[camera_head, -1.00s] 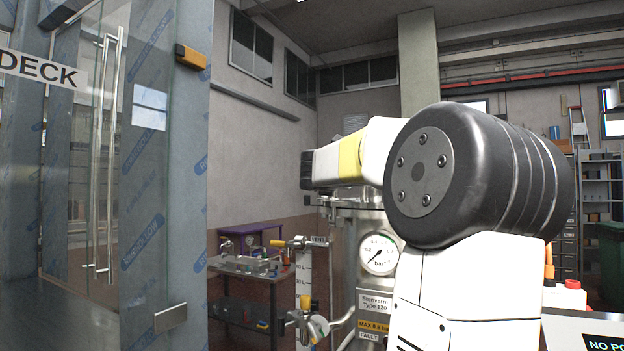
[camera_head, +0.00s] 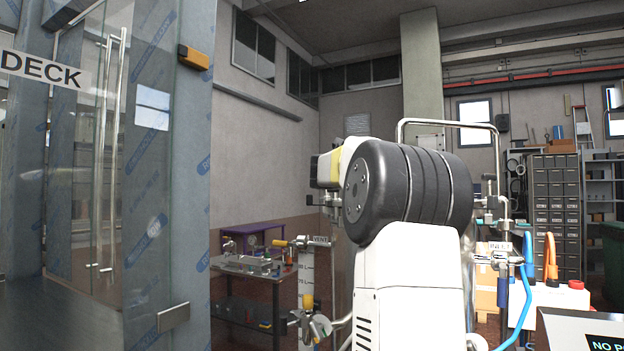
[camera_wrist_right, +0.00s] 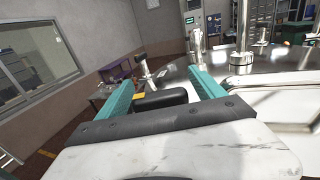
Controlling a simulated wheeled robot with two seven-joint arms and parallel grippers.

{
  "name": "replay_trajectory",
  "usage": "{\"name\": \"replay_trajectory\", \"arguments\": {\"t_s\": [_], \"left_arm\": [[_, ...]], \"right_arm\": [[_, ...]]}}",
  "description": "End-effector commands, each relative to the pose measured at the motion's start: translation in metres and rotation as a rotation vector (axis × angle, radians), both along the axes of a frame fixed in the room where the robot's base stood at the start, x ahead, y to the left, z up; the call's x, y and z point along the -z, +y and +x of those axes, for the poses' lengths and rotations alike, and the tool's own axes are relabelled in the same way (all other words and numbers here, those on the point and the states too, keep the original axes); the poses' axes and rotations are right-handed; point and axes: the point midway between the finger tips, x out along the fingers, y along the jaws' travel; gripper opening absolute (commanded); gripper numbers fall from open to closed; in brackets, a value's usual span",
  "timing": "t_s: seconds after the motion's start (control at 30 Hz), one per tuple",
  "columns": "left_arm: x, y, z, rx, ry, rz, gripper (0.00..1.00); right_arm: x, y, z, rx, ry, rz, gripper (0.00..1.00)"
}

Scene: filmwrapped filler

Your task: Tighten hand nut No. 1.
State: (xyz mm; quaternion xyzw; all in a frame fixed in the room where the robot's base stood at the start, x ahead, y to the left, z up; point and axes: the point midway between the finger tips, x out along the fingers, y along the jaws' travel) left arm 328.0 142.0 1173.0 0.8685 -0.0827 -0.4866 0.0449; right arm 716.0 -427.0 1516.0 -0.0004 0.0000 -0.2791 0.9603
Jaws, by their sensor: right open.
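My right gripper (camera_wrist_right: 161,77) shows in the right wrist view with its two teal fingers spread apart. A dark block (camera_wrist_right: 160,99) shows between them; I cannot tell whether it is a hand nut or part of the gripper. A shiny metal lid (camera_wrist_right: 236,75) lies beyond and to the right, with upright metal fittings (camera_wrist_right: 197,42) on it. A small post with a dark top (camera_wrist_right: 142,66) stands beyond the fingers. No number is readable, so I cannot tell which is hand nut No. 1. In the head view my right arm hides the gripper and most of the vessel. My left gripper is not in view.
A workbench (camera_head: 250,283) stands behind. A glass door (camera_head: 115,170) fills the left.

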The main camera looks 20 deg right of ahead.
Motion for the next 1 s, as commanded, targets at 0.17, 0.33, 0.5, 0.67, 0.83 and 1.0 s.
{"name": "replay_trajectory", "arguments": {"t_s": [0.17,0.33,0.5,0.67,0.83,1.0], "left_arm": [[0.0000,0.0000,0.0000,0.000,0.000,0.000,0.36],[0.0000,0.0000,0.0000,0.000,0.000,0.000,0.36],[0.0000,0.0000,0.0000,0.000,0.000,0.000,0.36],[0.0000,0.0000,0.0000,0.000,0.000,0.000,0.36],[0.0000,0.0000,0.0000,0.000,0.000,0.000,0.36],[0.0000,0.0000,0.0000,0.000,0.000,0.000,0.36]], "right_arm": [[0.0001,0.0003,-0.0001,0.000,0.000,0.000,0.51],[0.0001,0.0003,-0.0001,0.000,0.000,0.000,0.17],[0.0003,0.0006,0.0000,0.007,0.000,0.000,0.16],[0.0009,0.0005,0.0000,0.050,0.001,0.000,0.16],[0.0009,-0.0015,-0.0015,0.148,0.001,0.001,0.16],[0.0013,-0.0041,-0.0039,0.282,0.001,0.000,0.16]]}}
